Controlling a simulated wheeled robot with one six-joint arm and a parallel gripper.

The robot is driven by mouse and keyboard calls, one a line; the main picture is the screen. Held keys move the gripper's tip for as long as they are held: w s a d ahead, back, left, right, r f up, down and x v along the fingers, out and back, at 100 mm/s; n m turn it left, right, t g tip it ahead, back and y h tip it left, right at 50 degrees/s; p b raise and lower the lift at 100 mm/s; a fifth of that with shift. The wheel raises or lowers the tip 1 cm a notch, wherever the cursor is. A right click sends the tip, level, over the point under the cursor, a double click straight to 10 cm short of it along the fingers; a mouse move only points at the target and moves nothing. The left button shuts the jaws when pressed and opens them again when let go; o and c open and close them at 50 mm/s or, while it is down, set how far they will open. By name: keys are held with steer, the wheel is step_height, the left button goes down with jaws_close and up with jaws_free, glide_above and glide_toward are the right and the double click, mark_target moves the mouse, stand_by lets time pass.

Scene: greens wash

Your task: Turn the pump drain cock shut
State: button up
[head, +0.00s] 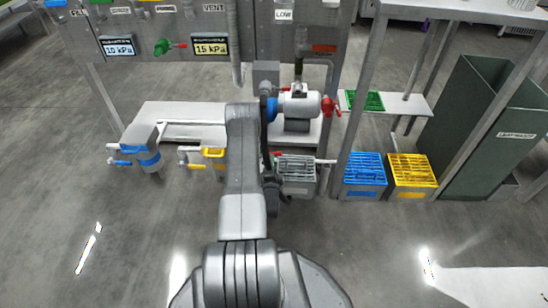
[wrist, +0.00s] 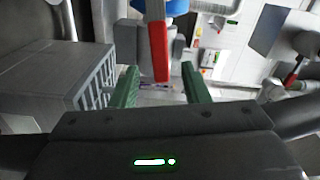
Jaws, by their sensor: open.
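The pump (head: 298,105), a white cylinder with a blue end, stands on the low bench in the head view. A red lever (wrist: 158,52), which looks like the drain cock handle, hangs in the middle of the wrist view below a blue part (wrist: 174,6). My gripper (wrist: 160,72) is open, with one green fingertip on each side of the lever's lower end. Gaps show on both sides, so it does not appear gripped. In the head view my arm hides most of the gripper and the cock.
A grey slotted crate (wrist: 60,78) is close on the left in the wrist view. Another red-handled fitting (wrist: 291,79) is at the right. In the head view, blue (head: 364,178) and yellow (head: 411,178) crates stand right of the pump. The foreground floor is clear.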

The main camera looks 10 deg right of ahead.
mark_target(267, 155)
steer(key=b+x, duration=0.1)
steer(key=x, duration=0.5)
steer(key=shift+s, duration=0.1)
jaws_close()
